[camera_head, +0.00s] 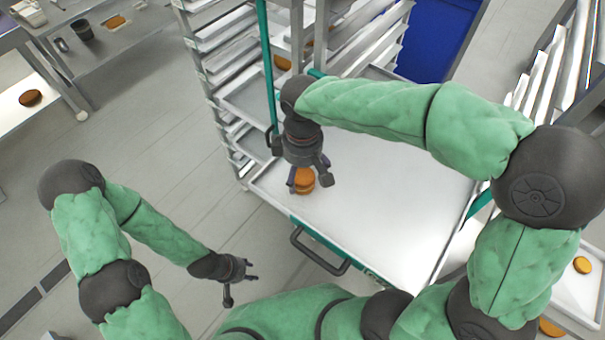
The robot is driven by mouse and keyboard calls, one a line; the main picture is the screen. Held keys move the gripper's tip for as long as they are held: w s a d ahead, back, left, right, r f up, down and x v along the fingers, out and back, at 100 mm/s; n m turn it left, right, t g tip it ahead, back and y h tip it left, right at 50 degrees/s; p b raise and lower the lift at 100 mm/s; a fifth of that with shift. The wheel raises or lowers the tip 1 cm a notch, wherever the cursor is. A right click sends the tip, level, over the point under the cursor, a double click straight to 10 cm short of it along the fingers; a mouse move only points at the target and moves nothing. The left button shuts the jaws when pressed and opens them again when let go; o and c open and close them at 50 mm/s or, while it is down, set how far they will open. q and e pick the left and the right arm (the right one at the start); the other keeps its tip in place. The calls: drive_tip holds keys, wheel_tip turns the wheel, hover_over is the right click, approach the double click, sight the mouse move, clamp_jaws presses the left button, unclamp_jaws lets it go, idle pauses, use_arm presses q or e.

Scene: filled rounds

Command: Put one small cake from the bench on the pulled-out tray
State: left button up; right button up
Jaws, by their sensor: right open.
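A small orange-brown filled cake (304,187) stands on the pulled-out tray (400,225), near its left corner. My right gripper (311,182) points down over this cake, with its fingers open around it. The gripper partly hides the cake, and I cannot tell whether the fingers touch it. My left gripper (241,289) is open and empty, low over the floor in front of the rack. Other small cakes lie at the right edge, one on a pale surface (583,265) and one lower down (550,327).
The rack (215,75) with several trays stands behind the pulled-out tray. A dark handle (318,252) sticks out at the tray's front. Benches at the left hold brown rounds (30,98) and a dark cup (82,29). Most of the pulled-out tray is bare.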

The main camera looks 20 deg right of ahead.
sight(303, 175)
wheel_tip(303, 175, up, 10)
idle(0.4)
